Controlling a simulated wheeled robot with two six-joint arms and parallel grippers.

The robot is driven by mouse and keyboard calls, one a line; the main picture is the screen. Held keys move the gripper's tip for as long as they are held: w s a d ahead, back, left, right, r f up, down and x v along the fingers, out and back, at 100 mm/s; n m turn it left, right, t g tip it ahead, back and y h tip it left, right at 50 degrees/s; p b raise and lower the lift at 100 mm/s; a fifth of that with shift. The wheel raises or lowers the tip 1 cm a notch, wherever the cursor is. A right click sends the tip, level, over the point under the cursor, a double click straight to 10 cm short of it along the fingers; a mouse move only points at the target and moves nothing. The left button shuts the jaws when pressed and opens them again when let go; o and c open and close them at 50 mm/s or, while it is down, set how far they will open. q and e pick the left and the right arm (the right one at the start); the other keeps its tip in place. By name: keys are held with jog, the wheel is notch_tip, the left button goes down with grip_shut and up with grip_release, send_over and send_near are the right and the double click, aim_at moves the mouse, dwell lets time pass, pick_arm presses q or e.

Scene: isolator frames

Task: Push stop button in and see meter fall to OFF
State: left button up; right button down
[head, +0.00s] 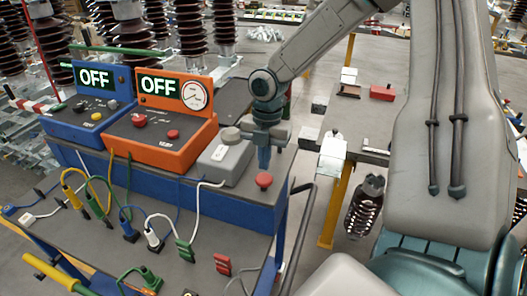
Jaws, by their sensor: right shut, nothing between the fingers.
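An orange control box (160,148) stands on the bench, with a lit display reading OFF (159,86) and a round white meter (194,95); its needle is too small to read surely. A large red button (139,120) and a smaller red one (173,134) are on its sloped panel. Another red round-headed button (264,180) is at the bench's right end. My right gripper (264,165) points down, shut and empty, just above this button. I cannot tell whether they touch, or how far any button is pressed in. My left gripper is not in view.
A blue box (90,112), also showing OFF (94,77), stands left of the orange one. A grey box (222,162) is close left of my right gripper. Several coloured cables and plugs lie across the bench front (100,258). Another table (380,115) is behind.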

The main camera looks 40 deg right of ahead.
aim_at(265, 178)
jog(key=shift+r+p, duration=0.3)
jog(key=shift+r, duration=0.3)
jog(key=shift+r+p, duration=0.6)
jog(key=shift+r, duration=0.1)
notch_tip(265, 178, up, 3)
jog(key=p, duration=0.3)
jog(key=shift+r, duration=0.2)
jog(key=shift+s+f, duration=0.1)
